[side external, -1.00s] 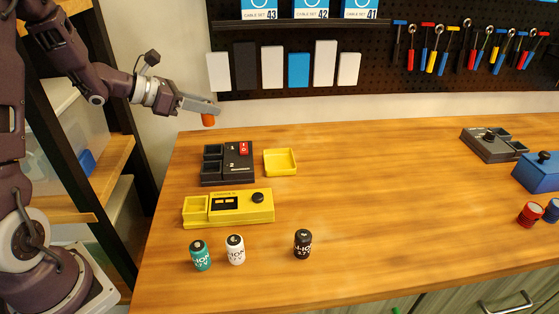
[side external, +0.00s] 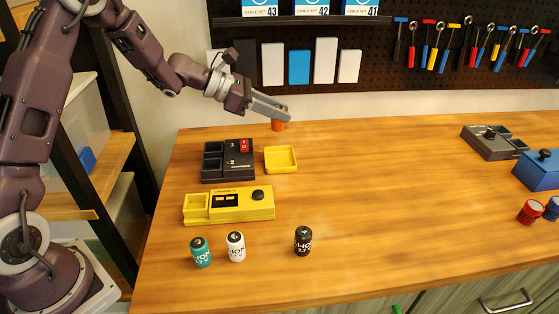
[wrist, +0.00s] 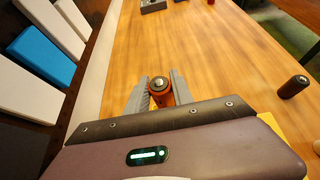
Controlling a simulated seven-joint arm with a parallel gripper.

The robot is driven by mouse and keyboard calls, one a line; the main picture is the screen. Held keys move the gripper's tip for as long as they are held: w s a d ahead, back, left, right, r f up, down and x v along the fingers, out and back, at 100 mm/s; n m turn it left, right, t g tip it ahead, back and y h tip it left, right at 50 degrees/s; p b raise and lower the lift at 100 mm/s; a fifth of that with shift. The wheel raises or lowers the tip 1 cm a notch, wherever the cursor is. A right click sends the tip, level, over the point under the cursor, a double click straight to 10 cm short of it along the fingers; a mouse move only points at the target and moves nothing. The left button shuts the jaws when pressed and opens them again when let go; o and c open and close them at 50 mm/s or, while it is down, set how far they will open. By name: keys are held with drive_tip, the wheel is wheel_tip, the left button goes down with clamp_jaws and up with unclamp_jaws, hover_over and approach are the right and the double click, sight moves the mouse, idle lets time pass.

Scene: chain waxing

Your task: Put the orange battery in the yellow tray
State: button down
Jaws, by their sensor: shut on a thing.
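My gripper (side external: 284,114) is shut on the orange battery (side external: 277,126), which hangs upright below the fingertips. In the wrist view the orange battery (wrist: 161,91) sits between the two fingers, with its metal end facing the camera. The small yellow tray (side external: 281,160) stands on the table, in front of and below the held battery in the side view. It is empty. In the wrist view only a yellow edge (wrist: 272,124) shows beside my gripper, and the rest is hidden.
A dark charger (side external: 229,160) with a red switch stands left of the tray. A yellow charger (side external: 229,204) lies in front. Green (side external: 201,252), white (side external: 236,247) and black (side external: 303,240) batteries stand nearer the front. The table's middle right is clear.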

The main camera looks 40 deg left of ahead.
drive_tip(key=f, duration=1)
drive_tip(key=shift+w+d, duration=0.1)
drive_tip(key=shift+d, duration=0.15)
drive_tip(key=c, duration=1.1)
unclamp_jaws()
